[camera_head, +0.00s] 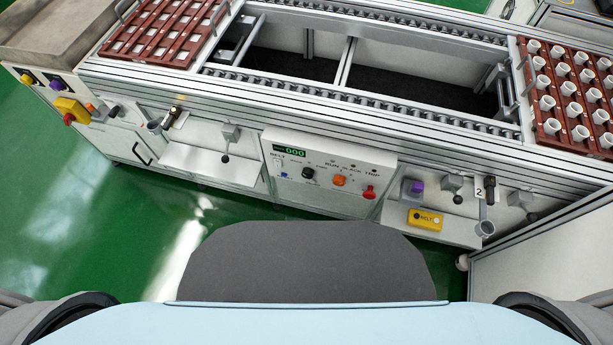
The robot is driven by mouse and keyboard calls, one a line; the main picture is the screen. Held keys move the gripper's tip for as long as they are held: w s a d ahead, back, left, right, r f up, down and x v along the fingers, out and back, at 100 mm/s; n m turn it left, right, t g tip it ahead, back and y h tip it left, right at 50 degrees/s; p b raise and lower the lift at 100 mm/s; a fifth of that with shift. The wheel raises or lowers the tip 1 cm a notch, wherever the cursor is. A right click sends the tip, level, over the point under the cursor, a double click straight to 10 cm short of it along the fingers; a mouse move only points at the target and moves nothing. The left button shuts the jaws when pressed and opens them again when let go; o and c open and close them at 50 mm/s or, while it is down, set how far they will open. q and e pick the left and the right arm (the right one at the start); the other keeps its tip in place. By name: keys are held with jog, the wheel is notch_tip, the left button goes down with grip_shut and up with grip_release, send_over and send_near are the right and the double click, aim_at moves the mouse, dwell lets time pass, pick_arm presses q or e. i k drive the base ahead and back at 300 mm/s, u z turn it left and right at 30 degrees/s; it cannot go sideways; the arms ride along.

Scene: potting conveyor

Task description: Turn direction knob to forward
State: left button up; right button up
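A white control panel (325,196) is set in the front of the conveyor at the centre. It carries a black round knob (308,173), an orange knob (339,181) and a red knob (369,192). The small labels around the black knob are too small to read, so I cannot tell for sure that it is the direction knob or which way it points. A green display (290,151) reads 000. Neither of my grippers is in view; only parts of my arms show at the bottom corners.
The conveyor's roller rails (370,97) run across the top. A brown rack (165,32) lies at left; another brown rack (555,125) holds several white cups at right. A yellow box with a red button (72,111) and a yellow belt box (425,219) are on the front. Green floor lies below.

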aim_at(308, 172)
jog(key=z, duration=0.5)
jog(key=k, duration=1.2)
jog(key=z, duration=0.9)
jog(key=i, duration=0.65)
jog(key=u, duration=0.25)
